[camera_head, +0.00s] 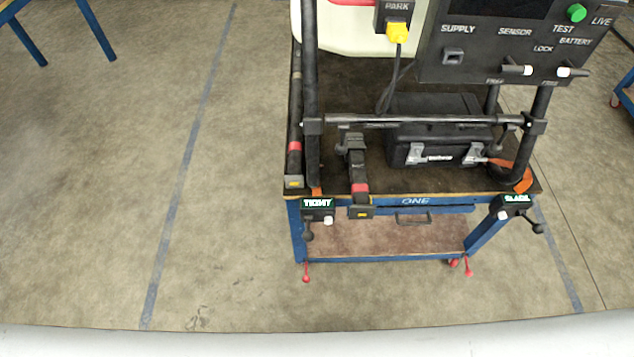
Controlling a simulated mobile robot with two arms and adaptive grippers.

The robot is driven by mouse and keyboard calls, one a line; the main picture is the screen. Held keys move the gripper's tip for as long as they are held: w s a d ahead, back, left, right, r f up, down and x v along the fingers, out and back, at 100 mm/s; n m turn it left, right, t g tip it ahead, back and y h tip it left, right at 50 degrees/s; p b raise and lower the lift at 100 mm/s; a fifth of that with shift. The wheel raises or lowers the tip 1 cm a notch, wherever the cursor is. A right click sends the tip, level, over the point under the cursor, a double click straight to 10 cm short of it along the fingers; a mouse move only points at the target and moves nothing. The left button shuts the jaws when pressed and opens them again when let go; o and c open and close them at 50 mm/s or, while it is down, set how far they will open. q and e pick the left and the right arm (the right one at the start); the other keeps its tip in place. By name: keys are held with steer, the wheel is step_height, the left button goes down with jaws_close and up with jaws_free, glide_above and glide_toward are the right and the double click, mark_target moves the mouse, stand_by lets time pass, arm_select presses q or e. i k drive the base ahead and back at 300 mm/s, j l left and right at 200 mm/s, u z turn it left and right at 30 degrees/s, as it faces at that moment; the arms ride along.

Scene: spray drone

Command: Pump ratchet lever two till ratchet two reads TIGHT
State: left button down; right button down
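Two ratchets sit at the front corners of a blue cart. The left ratchet (318,204) has a small display that appears to read TIGHT. Its short black lever (309,230) hangs below it. The right ratchet (513,199) has a display that appears to read SLACK. Its black lever (535,224) points down and to the right. An orange strap (523,176) shows just above the right ratchet. No number is readable on either ratchet, so I cannot tell which is two. Neither of my grippers is in view.
The cart's wooden top (462,190) carries a drone with black legs, a black case (440,148) and a dark panel (480,62) with switches. The front edge is marked ONE. Two dark arms with red bands reach the front edge. The floor in front and left is clear.

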mark_target(537, 228)
steer(key=z, duration=1.75)
